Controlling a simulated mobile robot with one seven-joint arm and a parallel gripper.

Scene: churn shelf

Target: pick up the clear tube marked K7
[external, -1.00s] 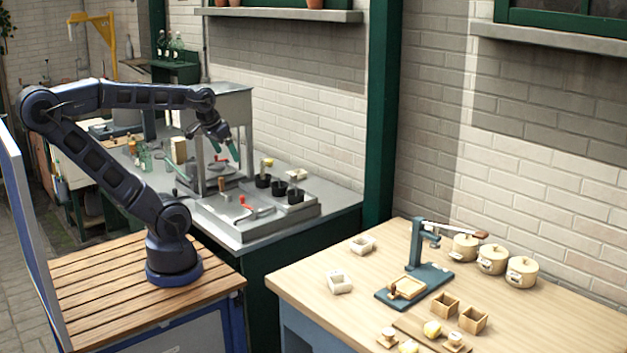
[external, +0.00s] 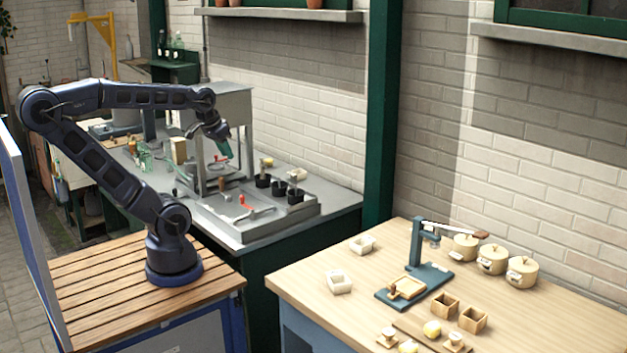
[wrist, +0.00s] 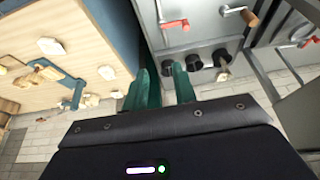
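I cannot make out any tube marked K7; no lettering is legible in either view. Small clear, greenish glass pieces (external: 146,160) stand on the grey bench, left of the metal frame, too small to tell apart. My gripper (external: 223,149) is in the air over the grey bench, beside the metal frame and above the black cups (external: 263,181). In the wrist view my gripper's two green fingers (wrist: 162,78) are spread with nothing seen between them. The black cups also show there just beyond the fingertips (wrist: 194,61).
The grey metal frame (external: 236,104) stands close to my gripper. A grey tray with a red-handled lever (external: 245,203) lies in front of it. A wooden table (external: 330,312) with a blue press (external: 414,262), pots and small boxes stands at right.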

